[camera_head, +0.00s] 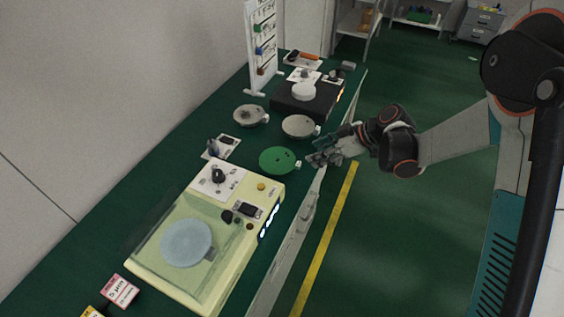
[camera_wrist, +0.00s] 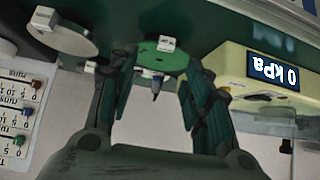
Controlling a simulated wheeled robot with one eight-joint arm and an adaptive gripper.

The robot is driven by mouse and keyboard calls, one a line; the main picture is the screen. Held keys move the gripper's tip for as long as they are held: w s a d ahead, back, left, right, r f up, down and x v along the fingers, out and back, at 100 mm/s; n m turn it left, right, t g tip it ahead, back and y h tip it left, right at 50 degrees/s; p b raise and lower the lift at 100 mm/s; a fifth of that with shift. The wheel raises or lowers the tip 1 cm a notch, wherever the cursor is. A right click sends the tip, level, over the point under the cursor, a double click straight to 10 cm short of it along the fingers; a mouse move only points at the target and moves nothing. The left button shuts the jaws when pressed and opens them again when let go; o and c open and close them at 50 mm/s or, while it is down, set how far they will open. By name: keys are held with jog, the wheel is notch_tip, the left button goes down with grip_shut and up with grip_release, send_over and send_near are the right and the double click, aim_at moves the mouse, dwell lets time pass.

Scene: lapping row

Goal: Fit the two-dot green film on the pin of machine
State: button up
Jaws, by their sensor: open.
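The green film (camera_head: 280,161) is a flat round disc lying on the bench, with a small white tab at its right edge. Small dark marks show on it, too small to count surely. It also shows in the wrist view (camera_wrist: 150,60), its white tab at the top. My gripper (camera_head: 314,160) is open and empty, just right of the tab; in the wrist view its fingers (camera_wrist: 160,72) stand apart on either side of the film. A pale yellow machine (camera_head: 152,262) stands nearer, with a light blue disc (camera_head: 187,243) on top. I cannot make out its pin.
Two grey discs (camera_head: 250,115) (camera_head: 299,127) lie beyond the film. A black machine (camera_head: 296,101) with a white disc and an upright white board (camera_head: 262,48) stand farther back. The bench's right edge is close to my gripper.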

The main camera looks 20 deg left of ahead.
aim_at(298, 163)
jog(key=shift+s+b+x, duration=0.2)
jog(key=shift+b+x, duration=0.65)
jog(key=shift+x, duration=1.2)
jog(key=shift+s+b+x, duration=0.15)
jog(key=shift+b+x, duration=0.65)
jog(key=shift+x, duration=1.2)
jog(key=shift+d+f, duration=0.15)
jog(key=shift+d, duration=0.05)
jog(key=shift+c, duration=0.2)
jog(key=c, duration=1)
